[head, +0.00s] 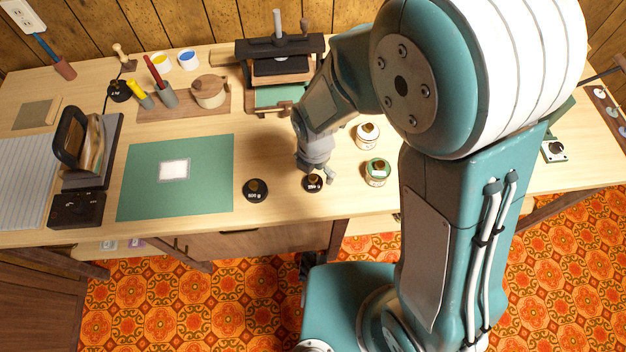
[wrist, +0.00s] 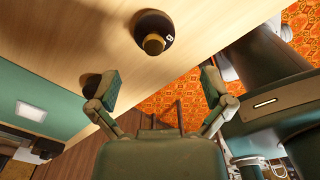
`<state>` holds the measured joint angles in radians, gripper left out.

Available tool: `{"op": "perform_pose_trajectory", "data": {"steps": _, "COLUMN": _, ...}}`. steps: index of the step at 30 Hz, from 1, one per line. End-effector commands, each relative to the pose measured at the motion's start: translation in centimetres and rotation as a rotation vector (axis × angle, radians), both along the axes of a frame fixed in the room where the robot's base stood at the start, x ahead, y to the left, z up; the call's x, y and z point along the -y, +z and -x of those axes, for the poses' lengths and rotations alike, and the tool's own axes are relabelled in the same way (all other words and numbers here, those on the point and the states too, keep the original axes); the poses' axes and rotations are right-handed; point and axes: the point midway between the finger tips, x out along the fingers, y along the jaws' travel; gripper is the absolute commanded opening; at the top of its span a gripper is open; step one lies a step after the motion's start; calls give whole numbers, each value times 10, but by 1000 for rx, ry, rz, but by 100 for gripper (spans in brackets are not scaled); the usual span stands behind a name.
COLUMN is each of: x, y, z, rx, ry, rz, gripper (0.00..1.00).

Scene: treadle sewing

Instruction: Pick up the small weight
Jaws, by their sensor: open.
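The small weight (head: 313,183) is a dark round disc with a brass knob, near the front edge of the table. A larger black weight (head: 255,190) with a knob stands to its left, beside the green mat. My gripper (head: 315,167) is above the table, just behind and over the small weight in the head view. In the wrist view a dark weight with a brass knob (wrist: 153,42) sits upright ahead of my gripper (wrist: 160,92). The two fingers are spread wide with nothing between them.
Two jars, one white (head: 367,136) and one green-labelled (head: 377,173), stand right of my gripper. A press (head: 279,68) stands behind. The green mat (head: 140,195) holds a white card (head: 174,170). The table's front edge lies close to the weights.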

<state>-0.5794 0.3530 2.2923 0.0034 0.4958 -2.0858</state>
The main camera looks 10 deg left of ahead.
Motion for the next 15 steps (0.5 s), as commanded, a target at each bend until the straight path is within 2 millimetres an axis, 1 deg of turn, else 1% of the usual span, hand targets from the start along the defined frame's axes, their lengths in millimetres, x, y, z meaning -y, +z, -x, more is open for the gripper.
{"op": "perform_pose_trajectory", "data": {"steps": 1, "x": 0, "y": -6, "z": 0, "rx": -2, "ry": 0, "rz": 2, "gripper": 100}}
{"op": "perform_pose_trajectory", "data": {"steps": 7, "x": -2, "y": -20, "z": -1, "rx": -3, "ry": -1, "rz": 3, "gripper": 100}}
{"op": "perform_pose_trajectory", "data": {"steps": 12, "x": -4, "y": -44, "z": -7, "rx": -3, "ry": -2, "rz": 4, "gripper": 100}}
{"op": "perform_pose_trajectory", "data": {"steps": 15, "x": -3, "y": -56, "z": -7, "rx": -2, "ry": -2, "rz": 2, "gripper": 100}}
